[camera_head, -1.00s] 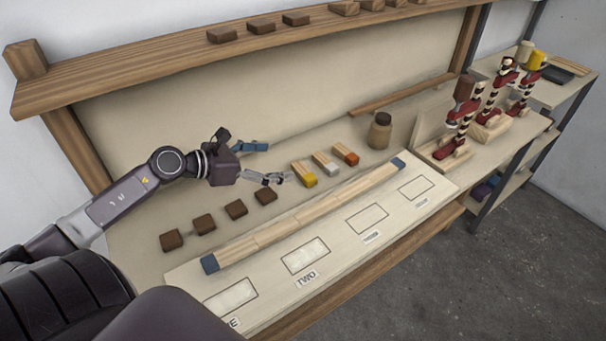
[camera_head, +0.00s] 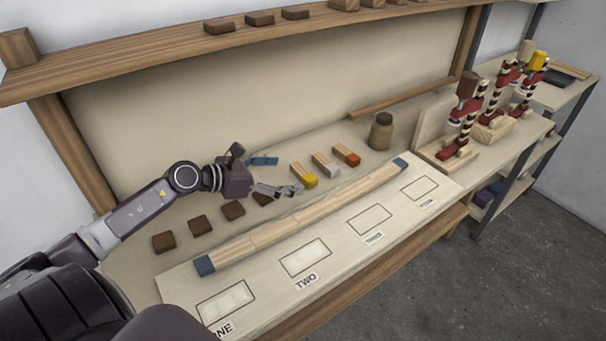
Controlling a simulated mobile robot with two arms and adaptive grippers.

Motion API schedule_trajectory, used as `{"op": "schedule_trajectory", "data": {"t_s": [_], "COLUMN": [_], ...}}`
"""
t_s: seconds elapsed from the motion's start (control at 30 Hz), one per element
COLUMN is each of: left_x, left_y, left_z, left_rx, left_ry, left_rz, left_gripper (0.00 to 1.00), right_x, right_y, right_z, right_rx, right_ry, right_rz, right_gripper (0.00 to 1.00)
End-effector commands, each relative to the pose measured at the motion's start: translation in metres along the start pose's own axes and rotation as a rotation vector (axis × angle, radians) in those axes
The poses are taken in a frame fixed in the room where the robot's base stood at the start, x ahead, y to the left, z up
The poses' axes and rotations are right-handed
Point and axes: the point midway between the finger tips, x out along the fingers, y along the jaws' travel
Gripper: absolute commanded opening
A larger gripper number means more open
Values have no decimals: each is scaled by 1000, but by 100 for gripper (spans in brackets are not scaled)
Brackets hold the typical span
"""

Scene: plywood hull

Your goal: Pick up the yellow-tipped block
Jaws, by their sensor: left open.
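The yellow-tipped block (camera_head: 304,174) lies on the bench. It has a pale wooden body, and its yellow end faces the front. My left gripper (camera_head: 289,174) is open and empty, reaching in from the left. Its bluish finger is on the far side and its grey finger on the near side. The fingertips are just left of the block, and the grey tip is close to the yellow end. I cannot tell whether they touch. My right gripper is not in view.
A grey-tipped block (camera_head: 325,164) and an orange-tipped block (camera_head: 347,155) lie just right. A jar (camera_head: 381,131) stands behind them. A long blue-ended wooden bar (camera_head: 290,224) lies in front, on a board with marked rectangles. Several brown blocks (camera_head: 198,225) lie left, one partly behind my gripper.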

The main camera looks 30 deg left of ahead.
Motion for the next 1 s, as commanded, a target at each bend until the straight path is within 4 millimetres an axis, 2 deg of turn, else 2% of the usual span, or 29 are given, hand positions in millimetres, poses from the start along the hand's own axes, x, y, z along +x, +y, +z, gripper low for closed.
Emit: {"op": "schedule_trajectory", "data": {"t_s": [0.4,0.73,1.0], "left_x": [42,46,45], "left_y": [0,0,0], "left_z": [3,1,1], "left_rx": [0,0,1], "left_ry": [-3,0,0], "left_rz": [1,0,0], "left_gripper": [86,86,56], "right_x": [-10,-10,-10], "right_y": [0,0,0], "right_z": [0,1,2], "right_rx": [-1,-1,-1], "right_ry": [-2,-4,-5], "right_rz": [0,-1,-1], "right_gripper": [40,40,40]}}
